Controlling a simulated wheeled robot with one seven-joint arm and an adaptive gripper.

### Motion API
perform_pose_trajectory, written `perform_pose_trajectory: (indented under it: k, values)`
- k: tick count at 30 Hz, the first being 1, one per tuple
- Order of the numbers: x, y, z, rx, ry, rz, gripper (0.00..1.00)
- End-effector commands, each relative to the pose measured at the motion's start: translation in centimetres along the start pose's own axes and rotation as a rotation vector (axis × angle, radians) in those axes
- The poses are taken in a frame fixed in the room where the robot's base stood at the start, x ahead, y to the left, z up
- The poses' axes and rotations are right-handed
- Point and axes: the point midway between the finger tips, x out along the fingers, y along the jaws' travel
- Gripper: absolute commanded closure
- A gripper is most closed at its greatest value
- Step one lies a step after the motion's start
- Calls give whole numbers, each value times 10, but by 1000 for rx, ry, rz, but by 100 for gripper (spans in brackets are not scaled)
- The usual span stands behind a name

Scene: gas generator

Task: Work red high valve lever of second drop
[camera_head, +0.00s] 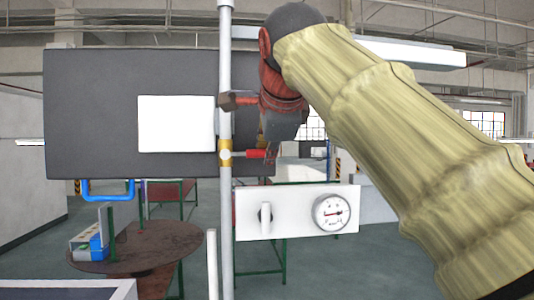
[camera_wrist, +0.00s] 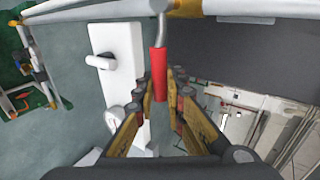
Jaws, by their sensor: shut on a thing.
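The red valve lever (camera_head: 257,153) sticks out to the right from a brass valve (camera_head: 225,152) on a grey vertical pipe (camera_head: 226,70). My gripper (camera_head: 272,148) reaches down to the lever from the upper right. Its fingers are partly hidden in the head view. In the wrist view the red lever (camera_wrist: 158,66) runs down between the fingers of my gripper (camera_wrist: 163,92), which are shut on its free end. A bare metal stem joins the lever to the brass valve (camera_wrist: 187,7) at the top edge.
A white panel with a small handle and a pressure gauge (camera_head: 331,212) stands just below and right of the lever. A dark box (camera_head: 90,110) with a white sheet (camera_head: 176,124) is behind the pipe. A blue handle (camera_head: 108,196) and round brown table (camera_head: 170,240) are lower left.

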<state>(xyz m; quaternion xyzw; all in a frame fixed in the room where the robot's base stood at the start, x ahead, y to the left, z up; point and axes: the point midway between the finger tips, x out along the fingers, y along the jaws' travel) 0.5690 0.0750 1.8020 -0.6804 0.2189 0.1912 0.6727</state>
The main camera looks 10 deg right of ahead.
Motion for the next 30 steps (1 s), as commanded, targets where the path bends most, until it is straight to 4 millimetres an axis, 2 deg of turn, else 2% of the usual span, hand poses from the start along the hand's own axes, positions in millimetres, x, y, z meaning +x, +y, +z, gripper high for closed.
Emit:
perform_pose_trajectory:
  k: [18,19,27,30]
  values:
    - [4,4,0,31,-21,5,100]
    - [4,4,0,31,-21,6,87]
    - [3,4,0,30,-20,4,71]
    - [3,4,0,30,-21,3,70]
